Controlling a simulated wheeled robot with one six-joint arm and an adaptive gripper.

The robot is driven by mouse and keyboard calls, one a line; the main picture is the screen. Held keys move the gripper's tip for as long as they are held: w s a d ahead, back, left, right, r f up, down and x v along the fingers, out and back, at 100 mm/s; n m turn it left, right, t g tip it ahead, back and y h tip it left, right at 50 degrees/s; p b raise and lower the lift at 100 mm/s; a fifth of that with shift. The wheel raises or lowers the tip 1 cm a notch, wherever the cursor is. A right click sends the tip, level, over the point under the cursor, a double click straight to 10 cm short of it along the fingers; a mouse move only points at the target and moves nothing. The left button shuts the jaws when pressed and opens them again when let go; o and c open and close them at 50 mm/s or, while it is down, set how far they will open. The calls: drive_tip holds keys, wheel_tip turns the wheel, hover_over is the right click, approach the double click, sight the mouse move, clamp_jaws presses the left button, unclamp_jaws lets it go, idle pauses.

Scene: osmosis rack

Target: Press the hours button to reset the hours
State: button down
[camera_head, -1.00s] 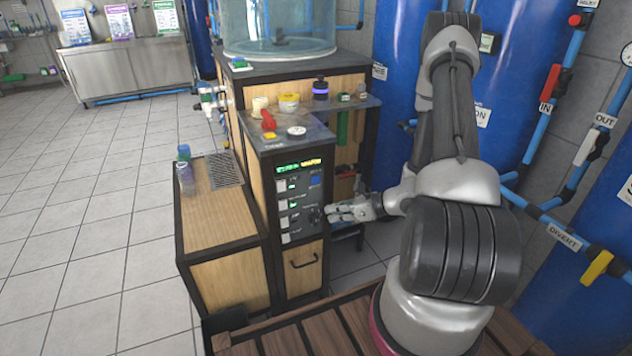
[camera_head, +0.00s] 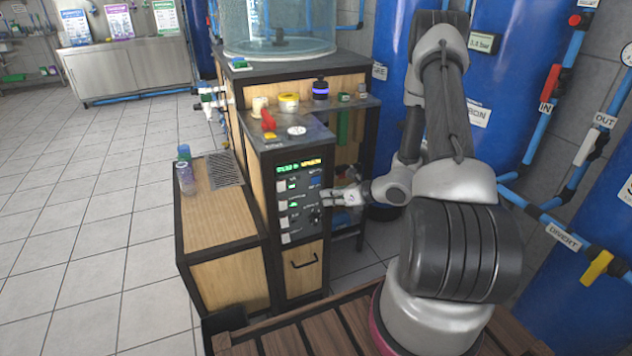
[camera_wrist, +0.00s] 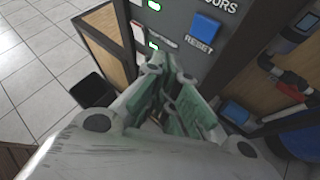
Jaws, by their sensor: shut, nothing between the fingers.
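The control panel (camera_head: 298,208) is the dark front of a narrow cabinet, with a small lit green display at its top and several light switches below. In the wrist view, a blue button (camera_wrist: 206,28) marked RESET sits on the panel under lettering ending in "OURS". My gripper (camera_head: 326,197) is at the panel's right edge in the head view. It also shows in the wrist view (camera_wrist: 172,65), its fingers shut and empty, with the tips below and left of the blue button. The blue button stands clear of the fingers; whether the tips touch the panel cannot be told.
Bottles and small jars (camera_head: 289,103) stand on the cabinet tops, near a red object (camera_head: 268,120). A lower wood cabinet (camera_head: 222,220) adjoins on the left. Blue tanks (camera_head: 520,60) and pipes stand behind and right of my arm. The tiled floor at left is clear.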

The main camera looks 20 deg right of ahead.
drive_tip(key=shift+w, duration=2.3)
drive_tip(key=shift+w, duration=0.4)
drive_tip(key=shift+w, duration=0.4)
idle(0.3)
drive_tip(key=shift+s, duration=0.8)
drive_tip(key=s, duration=0.5)
